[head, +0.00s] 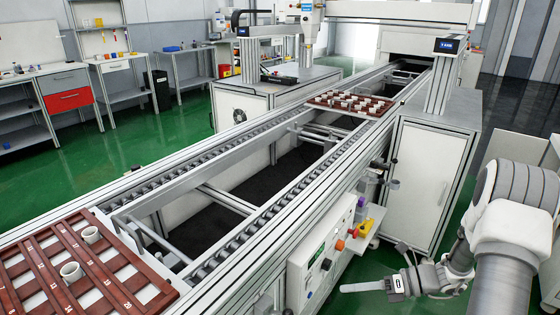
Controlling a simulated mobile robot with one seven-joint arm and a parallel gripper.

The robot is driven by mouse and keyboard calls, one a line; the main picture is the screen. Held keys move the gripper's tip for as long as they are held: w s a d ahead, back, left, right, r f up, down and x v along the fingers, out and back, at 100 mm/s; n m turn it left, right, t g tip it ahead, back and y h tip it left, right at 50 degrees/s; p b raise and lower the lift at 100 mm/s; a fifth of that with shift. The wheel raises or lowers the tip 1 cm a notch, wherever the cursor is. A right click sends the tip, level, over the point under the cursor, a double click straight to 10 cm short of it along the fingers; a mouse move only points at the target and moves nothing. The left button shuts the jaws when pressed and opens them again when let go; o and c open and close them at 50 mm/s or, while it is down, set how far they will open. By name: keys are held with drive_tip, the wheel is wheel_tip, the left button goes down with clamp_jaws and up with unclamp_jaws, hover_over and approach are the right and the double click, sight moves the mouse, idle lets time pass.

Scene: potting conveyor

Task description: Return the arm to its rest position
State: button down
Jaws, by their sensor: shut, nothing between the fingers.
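My arm comes in at the lower right. My gripper (362,286) points left, low in front of the conveyor's near side and to the right of the control panel. Its fingers look closed together, with nothing held between them. It is apart from the conveyor, as far as this one view shows.
The conveyor (285,207) runs from the lower left to the back right. A brown tray (60,254) with two white cups is at its near end; another tray (350,104) with several cups is farther back. A control panel (322,250) with knobs faces my gripper. A white cabinet (425,185) stands behind my arm.

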drive_tip(key=s+a+r+n+t+h, duration=0.2)
drive_tip(key=s+r+n+h, duration=0.5)
drive_tip(key=s+r+n, duration=0.5)
drive_tip(key=s+a+r+n+t+h, duration=0.15)
drive_tip(key=s+r+n+h, duration=0.55)
drive_tip(key=r+n, duration=0.9)
wheel_tip(320, 180, up, 19)
drive_tip(key=n+p, duration=0.2)
drive_tip(key=p, duration=1.8)
drive_tip(key=shift+a, duration=0.2)
drive_tip(key=shift+a+f+n+g, duration=0.1)
drive_tip(key=shift+f+n+g, duration=0.05)
drive_tip(key=shift+n+g, duration=0.15)
